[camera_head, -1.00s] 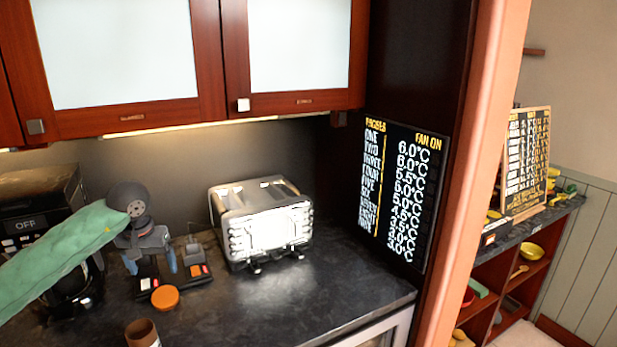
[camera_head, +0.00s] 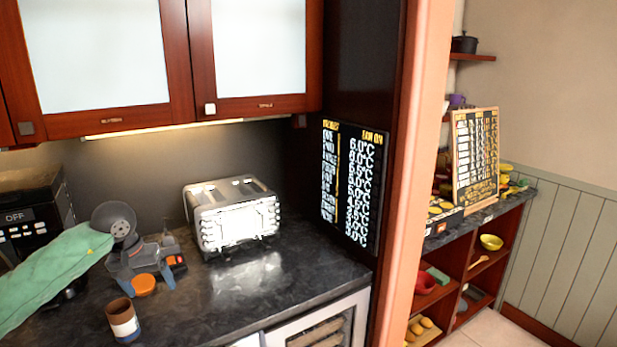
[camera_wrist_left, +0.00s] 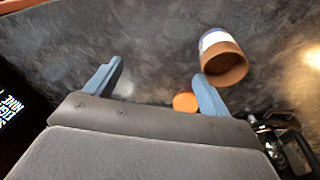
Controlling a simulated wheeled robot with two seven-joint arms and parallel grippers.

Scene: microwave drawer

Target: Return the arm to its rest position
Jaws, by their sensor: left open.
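My left arm, in a green sleeve (camera_head: 45,275), reaches in from the left in the head view. Its gripper (camera_head: 148,287) is open and empty above the dark counter. In the head view an orange disc (camera_head: 145,284) shows between its fingers. In the left wrist view the two blue fingers (camera_wrist_left: 156,84) are spread apart, with the orange disc (camera_wrist_left: 185,102) beside one finger. A brown and white cup (camera_head: 122,322) stands nearer the counter's front; it also shows in the wrist view (camera_wrist_left: 224,60). My right arm is not in view.
A silver toaster (camera_head: 235,215) stands right of the gripper. A black coffee machine (camera_head: 35,215) is behind my arm. A small device with an orange-red switch (camera_head: 177,262) is partly hidden by the gripper. Cabinets (camera_head: 95,55) hang above. Counter in front of the toaster (camera_head: 270,285) is clear.

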